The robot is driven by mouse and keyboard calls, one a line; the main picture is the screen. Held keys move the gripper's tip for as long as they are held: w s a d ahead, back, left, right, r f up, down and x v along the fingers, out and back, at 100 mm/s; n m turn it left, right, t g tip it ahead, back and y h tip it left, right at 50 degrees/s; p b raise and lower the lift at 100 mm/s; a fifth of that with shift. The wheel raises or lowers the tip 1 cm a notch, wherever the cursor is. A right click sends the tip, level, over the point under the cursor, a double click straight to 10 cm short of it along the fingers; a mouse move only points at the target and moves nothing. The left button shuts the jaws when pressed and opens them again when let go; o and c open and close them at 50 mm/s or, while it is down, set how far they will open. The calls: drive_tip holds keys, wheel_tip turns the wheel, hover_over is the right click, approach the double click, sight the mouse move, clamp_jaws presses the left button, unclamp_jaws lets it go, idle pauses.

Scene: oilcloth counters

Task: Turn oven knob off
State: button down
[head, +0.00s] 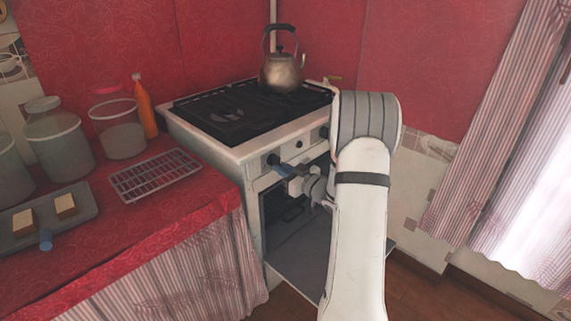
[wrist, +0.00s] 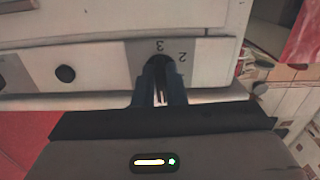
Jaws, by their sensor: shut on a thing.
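The stove (head: 245,150) stands at the counter's far end with its control panel facing me. A dark oven knob (wrist: 158,64) sits on a grey plate marked with digits, of which 2 and 3 show in the wrist view. It also shows at the panel's left in the head view (head: 272,159). My gripper (head: 281,169) is at this knob, its two blue-grey fingers (wrist: 159,80) closed on either side of it. The fingers hide much of the knob, so I cannot read its setting.
The oven door (head: 305,255) hangs open below the panel, under my arm. A small black round control (wrist: 66,73) sits on the panel beside the knob. A kettle (head: 282,73) stands on the hob. The red counter holds jars, an orange bottle (head: 144,108) and a rack (head: 154,175).

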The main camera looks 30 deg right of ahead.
drive_tip(key=shift+d+r+m, duration=0.1)
drive_tip(key=shift+r+m, duration=0.05)
drive_tip(key=shift+m, duration=0.25)
drive_tip(key=c, duration=1.5)
unclamp_jaws()
drive_tip(key=p+v, duration=0.1)
drive_tip(key=v, duration=0.6)
drive_tip(key=shift+s+d, duration=0.1)
drive_tip(key=shift+s, duration=0.3)
